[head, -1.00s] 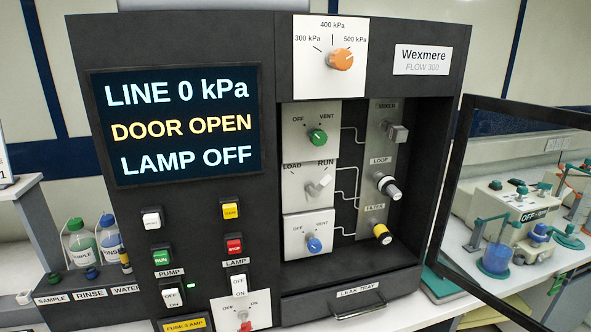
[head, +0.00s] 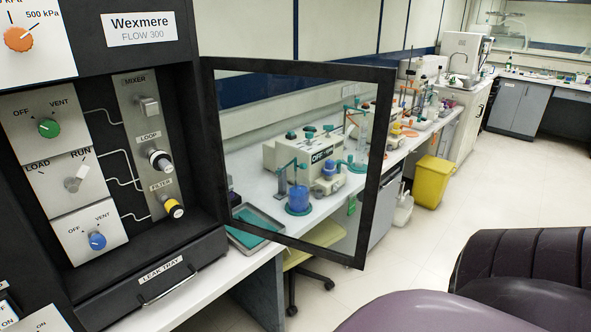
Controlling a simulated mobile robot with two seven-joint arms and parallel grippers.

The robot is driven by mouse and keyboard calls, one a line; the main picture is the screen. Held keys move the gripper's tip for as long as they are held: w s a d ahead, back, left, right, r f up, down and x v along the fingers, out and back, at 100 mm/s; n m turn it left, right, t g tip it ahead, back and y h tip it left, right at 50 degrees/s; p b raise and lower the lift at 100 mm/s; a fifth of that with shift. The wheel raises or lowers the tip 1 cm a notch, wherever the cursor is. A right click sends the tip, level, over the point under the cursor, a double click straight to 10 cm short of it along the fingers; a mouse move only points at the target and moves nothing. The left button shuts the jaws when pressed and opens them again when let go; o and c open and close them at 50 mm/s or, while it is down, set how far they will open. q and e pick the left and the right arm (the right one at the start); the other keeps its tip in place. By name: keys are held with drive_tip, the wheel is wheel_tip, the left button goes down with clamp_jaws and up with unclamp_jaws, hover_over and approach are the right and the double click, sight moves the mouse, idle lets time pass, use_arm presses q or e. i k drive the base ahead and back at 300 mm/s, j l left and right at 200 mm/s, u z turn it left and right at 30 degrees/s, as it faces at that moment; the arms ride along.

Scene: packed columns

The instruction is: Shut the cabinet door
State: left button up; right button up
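The cabinet door (head: 385,160) is a dark frame around a clear pane. It stands wide open, swung out to the right of the black Wexmere FLOW 300 cabinet (head: 190,130), joined along the cabinet's right edge. The open compartment shows a green knob (head: 48,127), a white lever (head: 77,178), a blue knob (head: 97,240) and several fittings on a metal strip (head: 140,120). The leak tray drawer (head: 160,285) below looks shut. Neither of my grippers is in view.
A white bench (head: 265,190) runs behind the door with lab equipment (head: 300,155) and a tray (head: 255,222) on it. A yellow bin (head: 432,182) stands on the floor. Dark purple padded seats (head: 525,265) fill the lower right. Open floor (head: 390,260) lies between the door and seats.

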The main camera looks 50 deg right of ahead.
sight(385, 78)
drive_tip(key=k+l+u, duration=0.1)
drive_tip(key=l, duration=0.35)
drive_tip(key=k+l+u, duration=0.1)
drive_tip(key=l, duration=0.3)
drive_tip(key=k+l+u, duration=0.1)
drive_tip(key=k+l, duration=0.15)
drive_tip(key=l, duration=0.15)
drive_tip(key=k+l+u, duration=0.1)
drive_tip(key=l, duration=0.3)
drive_tip(key=k+l+u, duration=0.1)
drive_tip(key=l, duration=0.3)
drive_tip(key=k+l+u, duration=0.1)
drive_tip(key=l, duration=0.35)
drive_tip(key=k+l+u, duration=0.1)
drive_tip(key=l, duration=0.6)
drive_tip(key=k+l+u, duration=0.1)
drive_tip(key=l, duration=0.6)
